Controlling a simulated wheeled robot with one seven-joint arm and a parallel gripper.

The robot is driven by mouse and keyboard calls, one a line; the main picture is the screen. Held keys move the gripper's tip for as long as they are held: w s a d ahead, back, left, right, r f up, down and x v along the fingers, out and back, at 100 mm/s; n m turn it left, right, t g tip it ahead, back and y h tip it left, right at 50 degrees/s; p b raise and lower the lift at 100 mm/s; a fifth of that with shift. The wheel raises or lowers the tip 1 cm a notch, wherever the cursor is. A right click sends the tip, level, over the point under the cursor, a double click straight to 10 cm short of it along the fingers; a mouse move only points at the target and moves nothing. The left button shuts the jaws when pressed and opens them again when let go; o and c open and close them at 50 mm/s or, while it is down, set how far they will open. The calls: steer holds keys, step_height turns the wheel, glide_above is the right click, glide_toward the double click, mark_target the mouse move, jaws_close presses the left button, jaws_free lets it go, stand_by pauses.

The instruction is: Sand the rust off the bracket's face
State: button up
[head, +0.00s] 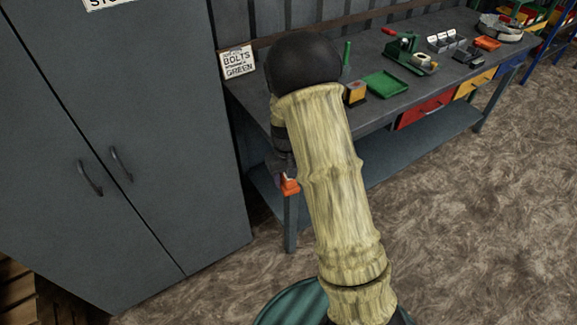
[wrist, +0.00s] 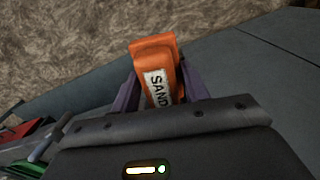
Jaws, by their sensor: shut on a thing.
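My gripper (wrist: 156,85) is shut on an orange sanding block (wrist: 152,58) with a white label reading "SAND". In the head view the block (head: 290,186) shows below the bench top's front edge, by the left leg, at the end of my arm; most of my gripper is hidden behind my arm there. I cannot make out the bracket for certain. A small orange-brown piece with a dark base (head: 355,92) stands on the bench just right of my arm, but I cannot tell whether it is the bracket.
The grey workbench (head: 440,80) carries a green tray (head: 386,84), a green tool (head: 405,50), small bins (head: 445,42) and a "BOLTS GREEN" sign (head: 238,62). Coloured drawers (head: 425,110) hang beneath. A grey cabinet (head: 110,130) stands left. The floor at right is clear.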

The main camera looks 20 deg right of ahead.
step_height(320, 180, down, 7)
steer(key=m, duration=0.1)
steer(key=shift+w+f+m, duration=0.2)
steer(key=shift+w+m, duration=0.1)
steer(key=shift+w, duration=0.15)
steer(key=shift+d, duration=0.15)
